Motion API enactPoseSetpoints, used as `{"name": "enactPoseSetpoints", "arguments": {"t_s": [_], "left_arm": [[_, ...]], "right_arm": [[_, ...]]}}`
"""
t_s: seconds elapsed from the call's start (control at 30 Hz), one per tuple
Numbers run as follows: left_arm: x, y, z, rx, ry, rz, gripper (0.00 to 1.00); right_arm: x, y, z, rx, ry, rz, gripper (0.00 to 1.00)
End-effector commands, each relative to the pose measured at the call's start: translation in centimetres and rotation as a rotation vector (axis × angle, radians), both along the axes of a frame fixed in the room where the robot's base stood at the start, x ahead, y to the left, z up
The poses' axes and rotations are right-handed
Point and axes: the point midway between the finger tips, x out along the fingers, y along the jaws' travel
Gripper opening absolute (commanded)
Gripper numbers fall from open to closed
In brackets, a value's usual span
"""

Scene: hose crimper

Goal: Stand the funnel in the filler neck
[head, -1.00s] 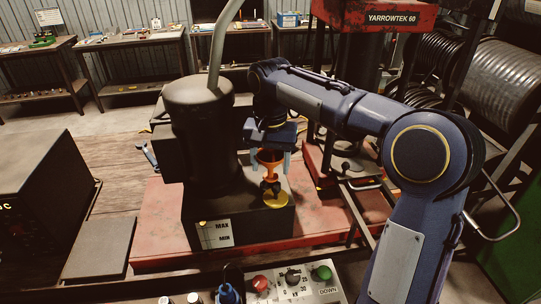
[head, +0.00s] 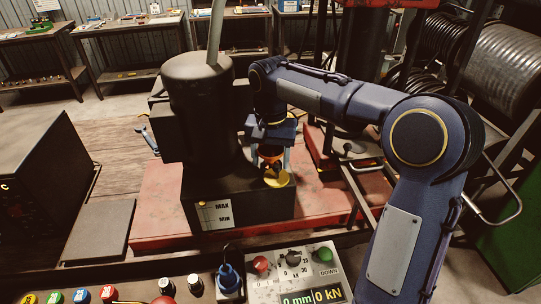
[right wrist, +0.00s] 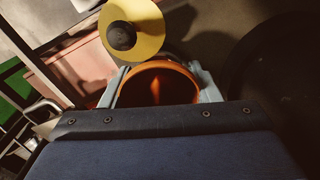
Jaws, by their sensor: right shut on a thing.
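My right gripper (head: 271,158) is shut on the orange funnel (head: 268,152), which is upright with its mouth up, just above the front part of the black tank (head: 265,211). In the right wrist view the funnel's round mouth (right wrist: 158,84) sits between the two pale blue fingers. A yellow disc (head: 279,179) with a black knob is close in front of the funnel; the disc also shows in the right wrist view (right wrist: 146,27). My left gripper is not in view.
The tall black cylinder (head: 199,110) rises close to the left of my right gripper. The tank's MAX/MIN gauge (head: 215,215) faces front. A control panel (head: 296,275) with buttons lies at the front edge. The red base (head: 155,205) is bare on the left.

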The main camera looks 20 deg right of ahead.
Motion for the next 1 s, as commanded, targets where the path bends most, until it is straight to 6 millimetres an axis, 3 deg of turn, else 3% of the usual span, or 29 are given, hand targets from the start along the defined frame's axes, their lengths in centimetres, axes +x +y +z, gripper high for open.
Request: {"name": "enactPoseSetpoints", "arguments": {"t_s": [0.2,0.23,0.4,0.73,1.0], "left_arm": [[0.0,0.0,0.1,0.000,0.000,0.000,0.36],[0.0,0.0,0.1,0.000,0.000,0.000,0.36],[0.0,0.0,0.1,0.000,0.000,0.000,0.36],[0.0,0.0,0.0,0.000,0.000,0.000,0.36],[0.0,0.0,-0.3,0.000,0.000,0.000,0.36]], "right_arm": [[0.1,-0.3,0.2,-0.004,-0.007,-0.004,0.17],[0.1,-0.3,0.3,-0.005,-0.007,-0.004,0.60],[0.1,-0.2,0.3,-0.003,-0.006,-0.003,0.82],[0.1,-0.1,0.7,-0.002,-0.005,-0.002,0.82],[0.1,-0.1,4.9,-0.001,-0.009,-0.002,0.82]]}}
